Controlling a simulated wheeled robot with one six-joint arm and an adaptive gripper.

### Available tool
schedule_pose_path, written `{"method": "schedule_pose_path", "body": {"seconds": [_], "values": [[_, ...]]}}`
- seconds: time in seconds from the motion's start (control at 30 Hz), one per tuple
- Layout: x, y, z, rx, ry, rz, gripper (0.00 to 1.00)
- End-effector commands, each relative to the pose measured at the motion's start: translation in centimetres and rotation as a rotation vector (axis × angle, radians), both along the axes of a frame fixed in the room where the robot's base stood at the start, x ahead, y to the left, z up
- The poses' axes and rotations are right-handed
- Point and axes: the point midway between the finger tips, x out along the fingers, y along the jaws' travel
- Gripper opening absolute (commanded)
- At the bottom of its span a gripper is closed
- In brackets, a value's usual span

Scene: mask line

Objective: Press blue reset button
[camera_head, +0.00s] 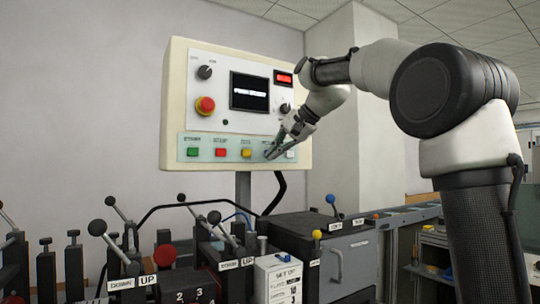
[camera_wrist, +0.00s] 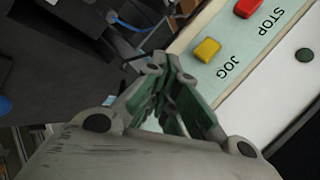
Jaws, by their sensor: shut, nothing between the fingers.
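The control panel (camera_head: 300,150) is a cream box with a pale green button strip (camera_head: 205,140) along its bottom. On the strip I see a green button (camera_head: 193,152), a red button (camera_head: 220,152), a yellow button (camera_head: 246,153) and a white button (camera_head: 291,154). My gripper (camera_head: 271,153) is shut and empty, with its tips at the strip between the yellow and white buttons. No blue button shows; that spot is covered by my fingers. In the wrist view, my fingertips (camera_wrist: 170,66) are beside the yellow JOG button (camera_wrist: 207,50). I cannot tell whether they touch the panel.
A red emergency stop (camera_head: 205,105), a dark screen (camera_head: 249,91) and knobs sit above the strip. Below the panel stand several levers with ball knobs (camera_head: 97,228) and a dark cabinet (camera_head: 345,262). A pale pillar (camera_head: 370,150) stands behind my arm.

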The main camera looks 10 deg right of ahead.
Motion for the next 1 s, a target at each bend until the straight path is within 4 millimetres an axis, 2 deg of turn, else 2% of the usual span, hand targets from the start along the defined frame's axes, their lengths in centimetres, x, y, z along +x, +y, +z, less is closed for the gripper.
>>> {"method": "schedule_pose_path", "body": {"seconds": [0.7,1.0], "values": [[0.02,0.0,0.0,0.0,0.0,0.0,0.0],[0.76,0.27,0.06,0.0,-0.001,0.001,0.0]]}}
